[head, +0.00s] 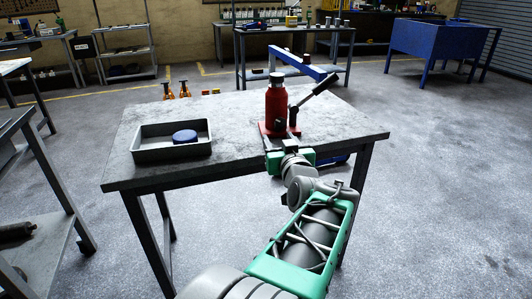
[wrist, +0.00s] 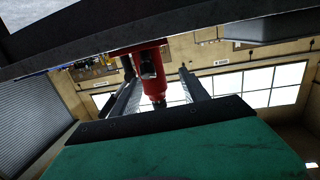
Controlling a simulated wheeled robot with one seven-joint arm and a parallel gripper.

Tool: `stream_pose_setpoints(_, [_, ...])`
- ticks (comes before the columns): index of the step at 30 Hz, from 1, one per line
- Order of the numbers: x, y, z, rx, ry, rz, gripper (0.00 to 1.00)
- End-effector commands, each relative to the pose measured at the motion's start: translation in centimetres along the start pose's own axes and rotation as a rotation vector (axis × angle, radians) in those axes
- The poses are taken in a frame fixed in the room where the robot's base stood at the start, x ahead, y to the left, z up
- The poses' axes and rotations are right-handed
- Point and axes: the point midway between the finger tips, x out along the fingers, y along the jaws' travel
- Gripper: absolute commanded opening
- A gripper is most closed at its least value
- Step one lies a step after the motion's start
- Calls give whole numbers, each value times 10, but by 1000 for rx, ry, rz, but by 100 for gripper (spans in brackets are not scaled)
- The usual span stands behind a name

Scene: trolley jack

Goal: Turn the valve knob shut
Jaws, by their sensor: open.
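The red bottle jack (head: 276,104) stands upright on its red base near the front right of the grey table. A dark lever handle (head: 319,87) slants up to its right. I cannot clearly make out the valve knob; a small dark part (wrist: 148,68) shows low on the jack in the wrist view. My gripper (head: 281,139) is at the table's front edge, low and just in front of the jack's base. In the wrist view, my gripper (wrist: 158,74) has its two fingers apart, with the red jack body (wrist: 153,88) seen between them. Nothing is visibly held.
A grey tray (head: 137,149) with a blue round object (head: 185,136) sits on the table's left. The tabletop (head: 235,122) between tray and jack is clear. Orange bottles (head: 168,91) show at the far edge. Open floor (head: 450,190) lies to the right.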

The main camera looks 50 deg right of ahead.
Motion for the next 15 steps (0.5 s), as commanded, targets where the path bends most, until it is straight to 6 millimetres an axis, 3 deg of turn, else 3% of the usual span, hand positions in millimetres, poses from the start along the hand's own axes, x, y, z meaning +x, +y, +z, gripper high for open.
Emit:
stream_pose_setpoints(1, [-3, 17, 7, 2, 35, 32, 53])
stream_pose_setpoints(3, [-3, 26, 2, 3, 62, 49, 53])
stream_pose_setpoints(7, [12, 25, -4, 2, 68, 44, 53])
stream_pose_setpoints(15, [62, 26, -6, 2, 66, 43, 53])
